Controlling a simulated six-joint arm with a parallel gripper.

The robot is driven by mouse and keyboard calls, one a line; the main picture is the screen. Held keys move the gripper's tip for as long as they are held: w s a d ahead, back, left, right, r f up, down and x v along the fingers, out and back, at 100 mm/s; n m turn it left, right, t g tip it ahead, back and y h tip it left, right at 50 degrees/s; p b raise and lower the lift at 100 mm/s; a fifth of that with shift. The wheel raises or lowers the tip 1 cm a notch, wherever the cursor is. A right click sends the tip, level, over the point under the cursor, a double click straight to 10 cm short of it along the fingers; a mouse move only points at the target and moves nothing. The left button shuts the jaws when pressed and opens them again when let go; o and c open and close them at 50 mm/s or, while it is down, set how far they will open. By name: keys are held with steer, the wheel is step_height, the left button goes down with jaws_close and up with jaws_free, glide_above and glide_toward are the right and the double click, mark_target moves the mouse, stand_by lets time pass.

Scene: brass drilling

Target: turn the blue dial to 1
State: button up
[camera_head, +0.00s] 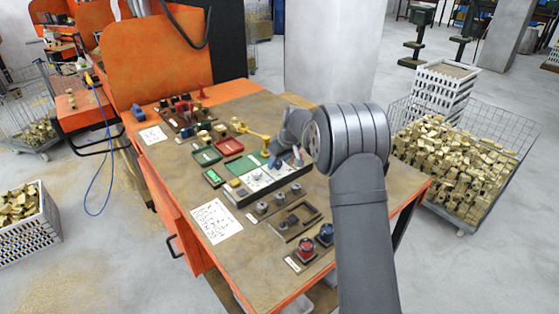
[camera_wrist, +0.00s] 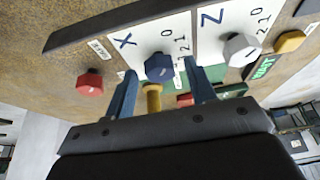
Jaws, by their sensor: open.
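The blue dial (camera_wrist: 159,68) sits on a white panel marked X, with 0, 1 and 2 printed beside it, in the wrist view. I cannot tell which number it points at. My gripper (camera_wrist: 160,66) is open, with one blue finger on each side of the dial. I cannot tell whether the fingers touch it. In the head view my gripper (camera_head: 284,158) is over the white dial panel (camera_head: 262,181) and largely hides the blue dial.
Beside it are a red knob (camera_wrist: 90,82), a white dial (camera_wrist: 241,48) on the Z panel and a yellow knob (camera_wrist: 290,40). A yellow post (camera_wrist: 152,97) stands close between my fingers. Green trays (camera_head: 245,165) and several knobs crowd the workbench (camera_head: 265,260).

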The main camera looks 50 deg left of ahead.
steer(key=c, duration=1)
steer(key=shift+m, duration=0.3)
steer(key=shift+s+m+t, duration=0.15)
steer(key=shift+m+t, duration=0.4)
steer(key=shift+m, duration=0.75)
steer(key=shift+s+m+t, duration=0.1)
steer(key=shift+m+t, duration=0.45)
steer(key=shift+m, duration=0.75)
steer(key=o, duration=1)
